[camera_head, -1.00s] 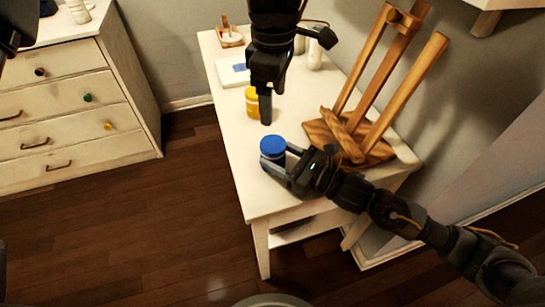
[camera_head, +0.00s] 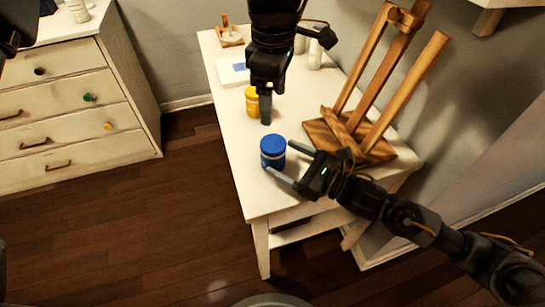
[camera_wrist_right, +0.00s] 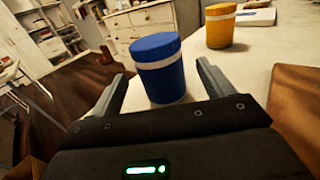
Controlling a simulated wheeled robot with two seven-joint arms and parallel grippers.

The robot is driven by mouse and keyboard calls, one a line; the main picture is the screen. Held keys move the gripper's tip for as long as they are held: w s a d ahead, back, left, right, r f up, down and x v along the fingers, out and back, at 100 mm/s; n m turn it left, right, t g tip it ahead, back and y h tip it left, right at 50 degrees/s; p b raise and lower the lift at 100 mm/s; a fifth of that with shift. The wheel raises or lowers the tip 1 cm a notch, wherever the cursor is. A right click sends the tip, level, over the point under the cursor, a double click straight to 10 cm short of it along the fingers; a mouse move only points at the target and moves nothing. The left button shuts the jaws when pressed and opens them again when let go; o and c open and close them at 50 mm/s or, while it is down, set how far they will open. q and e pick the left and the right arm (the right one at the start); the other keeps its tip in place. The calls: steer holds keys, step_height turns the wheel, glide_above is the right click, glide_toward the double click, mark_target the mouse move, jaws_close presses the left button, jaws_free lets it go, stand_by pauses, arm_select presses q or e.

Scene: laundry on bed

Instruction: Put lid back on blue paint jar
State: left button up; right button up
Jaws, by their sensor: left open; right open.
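The blue paint jar (camera_head: 272,153) stands upright near the left edge of the white table. The right wrist view shows its blue lid (camera_wrist_right: 155,46) on top, above a pale band and the blue body (camera_wrist_right: 163,83). The lid looks level. My right gripper (camera_head: 286,161) is open to the right of the jar, its fingers pointing toward it. In the wrist view a finger lies on each side of the jar, with visible gaps. My left gripper (camera_head: 266,108) is open and points down above the table, beside the yellow jar and behind the blue one.
The yellow jar (camera_head: 252,101) stands just left of my left gripper. A wooden easel (camera_head: 380,149) stands on the right of the white table (camera_head: 257,195). A white box (camera_head: 233,71) and small wooden item lie farther back. The table front is clear.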

steer(key=b+v, duration=0.1)
steer(key=v, duration=0.7)
steer(key=shift+d, duration=0.1)
